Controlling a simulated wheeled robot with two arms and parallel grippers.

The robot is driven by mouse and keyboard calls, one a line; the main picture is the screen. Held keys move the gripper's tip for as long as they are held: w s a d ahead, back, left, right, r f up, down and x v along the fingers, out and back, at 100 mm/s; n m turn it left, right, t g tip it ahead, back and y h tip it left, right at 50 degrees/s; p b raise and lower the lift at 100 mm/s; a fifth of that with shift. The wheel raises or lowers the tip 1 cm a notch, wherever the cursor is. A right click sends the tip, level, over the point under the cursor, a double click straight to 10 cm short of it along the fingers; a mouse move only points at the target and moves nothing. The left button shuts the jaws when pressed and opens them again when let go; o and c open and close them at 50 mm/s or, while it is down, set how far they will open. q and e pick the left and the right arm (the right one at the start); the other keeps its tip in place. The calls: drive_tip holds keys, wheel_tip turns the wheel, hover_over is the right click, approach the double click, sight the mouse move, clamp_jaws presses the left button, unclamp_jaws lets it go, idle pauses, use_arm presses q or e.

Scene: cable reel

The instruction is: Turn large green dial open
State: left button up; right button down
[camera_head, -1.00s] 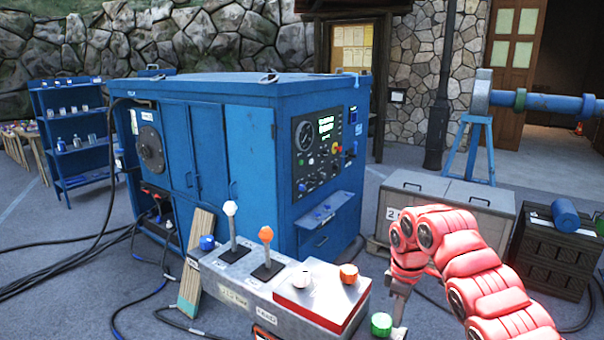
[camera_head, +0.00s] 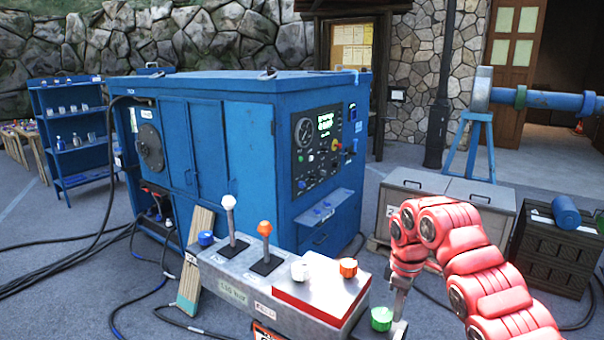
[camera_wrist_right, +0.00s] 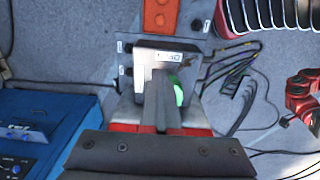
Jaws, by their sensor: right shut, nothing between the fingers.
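The green dial (camera_head: 381,318) is a round knob at the right end of the grey control console (camera_head: 236,293), low in the head view. In the right wrist view the green dial (camera_wrist_right: 178,92) shows only in part, behind the dark fingers. My right gripper (camera_head: 400,306) points down just beside the dial, to its right in the head view. It is shut with nothing held. In the right wrist view the right gripper (camera_wrist_right: 162,95) overlaps the dial's left side. I cannot tell whether it touches the dial. My left gripper is not in view.
The console carries a white lever (camera_head: 229,203), an orange lever (camera_head: 265,229), a blue knob (camera_head: 206,238), a white knob (camera_head: 300,270) and an orange knob (camera_head: 348,268). A large blue machine (camera_head: 240,130) stands behind. Cables (camera_head: 75,262) lie on the ground at left.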

drive_tip(key=shift+s+a+f+b, duration=0.1)
drive_tip(key=shift+s+a+b, duration=0.35)
drive_tip(key=shift+s, duration=0.1)
drive_tip(key=shift+s+a, duration=0.1)
drive_tip(key=shift+s, duration=0.05)
drive_tip(key=shift+s+a, duration=0.35)
idle(0.4)
drive_tip(key=shift+s+b, duration=0.15)
drive_tip(key=shift+b, duration=0.15)
drive_tip(key=shift+s, duration=0.1)
wheel_tip(320, 180, up, 6)
drive_tip(key=p, duration=0.4)
drive_tip(key=shift+d+p, duration=0.2)
drive_tip(key=shift+p, duration=0.2)
